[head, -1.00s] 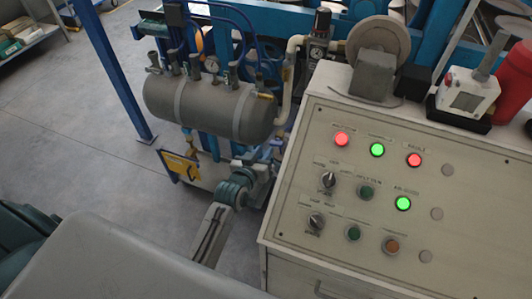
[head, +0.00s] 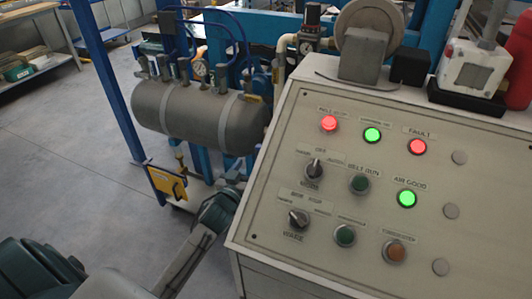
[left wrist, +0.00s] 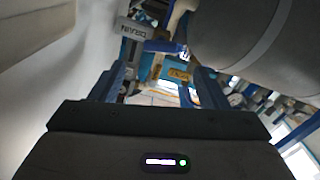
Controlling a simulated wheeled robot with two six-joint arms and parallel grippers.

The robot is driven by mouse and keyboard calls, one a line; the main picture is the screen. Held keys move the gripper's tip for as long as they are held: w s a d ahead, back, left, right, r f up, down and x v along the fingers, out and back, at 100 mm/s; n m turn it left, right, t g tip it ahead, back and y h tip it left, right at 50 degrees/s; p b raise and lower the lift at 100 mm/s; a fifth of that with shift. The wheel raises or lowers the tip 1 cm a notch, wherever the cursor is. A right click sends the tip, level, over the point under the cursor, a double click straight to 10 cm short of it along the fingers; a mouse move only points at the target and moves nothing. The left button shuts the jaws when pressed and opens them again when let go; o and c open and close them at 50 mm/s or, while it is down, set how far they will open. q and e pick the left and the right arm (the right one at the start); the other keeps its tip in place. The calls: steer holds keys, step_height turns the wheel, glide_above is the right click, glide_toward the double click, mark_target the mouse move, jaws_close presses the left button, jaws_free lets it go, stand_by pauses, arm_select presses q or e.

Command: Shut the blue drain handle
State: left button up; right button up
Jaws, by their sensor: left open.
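The grey air tank (head: 190,112) stands left of the control panel in the head view, and its underside fills the upper right of the left wrist view (left wrist: 235,30). A DRAIN label (left wrist: 136,28) shows at the top of the left wrist view. My left gripper (left wrist: 162,72) is open, its two blue fingers apart, pointing below the tank. Blue parts show between and beyond the fingers, but I cannot tell which is the drain handle. In the head view my left arm reaches under the tank's right end; its fingers are hard to make out there. My right gripper is out of view.
The control panel (head: 330,235) with lit lamps stands close right of my left arm. The floor at left is open.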

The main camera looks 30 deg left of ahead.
arm_select(q)
steer(key=shift+w+a+p, duration=0.15)
steer(key=shift+w+p, duration=0.45)
steer(key=shift+w, duration=1.85)
steer(key=shift+w+a+p, duration=0.15)
steer(key=shift+w+p, duration=0.45)
steer(key=shift+w, duration=1.8)
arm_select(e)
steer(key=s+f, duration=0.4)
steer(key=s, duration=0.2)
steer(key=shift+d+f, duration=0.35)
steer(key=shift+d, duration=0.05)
arm_select(q)
steer(key=c, duration=1)
steer(key=shift+m, duration=0.4)
steer(key=shift+o, duration=0.2)
steer(key=shift+m+p, duration=0.55)
steer(key=shift+m, duration=0.55)
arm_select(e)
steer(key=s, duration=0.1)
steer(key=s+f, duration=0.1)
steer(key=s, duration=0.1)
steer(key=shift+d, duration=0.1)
arm_select(q)
steer(key=o, duration=1)
steer(key=shift+c, duration=0.2)
